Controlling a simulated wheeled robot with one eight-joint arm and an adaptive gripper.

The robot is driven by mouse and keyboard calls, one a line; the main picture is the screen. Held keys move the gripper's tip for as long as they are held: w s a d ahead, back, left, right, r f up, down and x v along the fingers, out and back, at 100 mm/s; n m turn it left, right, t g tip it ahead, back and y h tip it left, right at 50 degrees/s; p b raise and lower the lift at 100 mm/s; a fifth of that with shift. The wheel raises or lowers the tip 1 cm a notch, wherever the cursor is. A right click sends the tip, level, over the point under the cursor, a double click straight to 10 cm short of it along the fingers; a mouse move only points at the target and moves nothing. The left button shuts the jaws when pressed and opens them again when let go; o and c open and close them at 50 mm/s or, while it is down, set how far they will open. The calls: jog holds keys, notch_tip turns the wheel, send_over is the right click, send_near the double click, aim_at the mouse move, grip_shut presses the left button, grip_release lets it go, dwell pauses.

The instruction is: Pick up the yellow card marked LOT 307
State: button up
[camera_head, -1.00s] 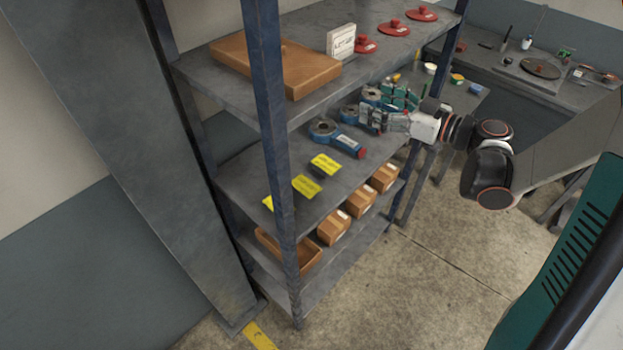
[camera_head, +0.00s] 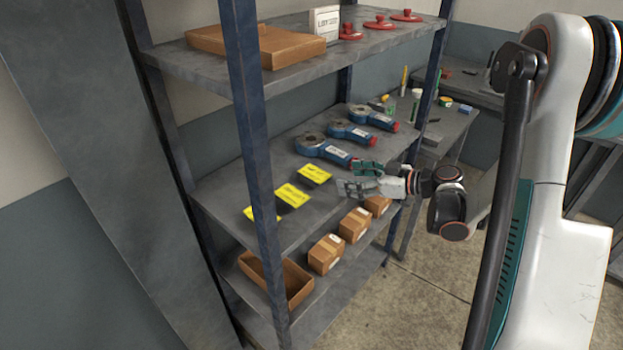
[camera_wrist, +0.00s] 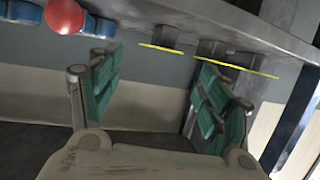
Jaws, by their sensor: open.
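Three yellow cards lie in a row on the middle shelf: a far one (camera_head: 314,174), a middle one (camera_head: 292,195) and a near one (camera_head: 256,214) partly behind the blue post. Their dark lettering is too small to read, so I cannot tell which is LOT 307. My gripper (camera_head: 352,179) is open and empty at the shelf's front edge, right of the far card and apart from it. In the wrist view, two cards show nearly edge-on, one (camera_wrist: 161,47) between the open fingers (camera_wrist: 158,80) and one (camera_wrist: 237,66) above the right finger, both beyond the fingertips.
Blue tools with round heads (camera_head: 325,150) lie behind the cards. The blue post (camera_head: 247,120) stands at the shelf's near corner. Cardboard boxes (camera_head: 326,254) and an open brown tray (camera_head: 297,286) sit below. The upper shelf (camera_head: 200,70) overhangs.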

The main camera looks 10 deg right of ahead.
aim_at(317, 174)
jog(key=b+x, duration=0.1)
jog(key=x, duration=0.3)
jog(key=shift+w+a+f, duration=0.2)
jog(key=shift+w+a, duration=0.05)
jog(key=shift+r+b+x, duration=0.2)
jog(key=shift+b+x, duration=0.95)
jog(key=shift+x, duration=2)
jog(key=c, duration=0.8)
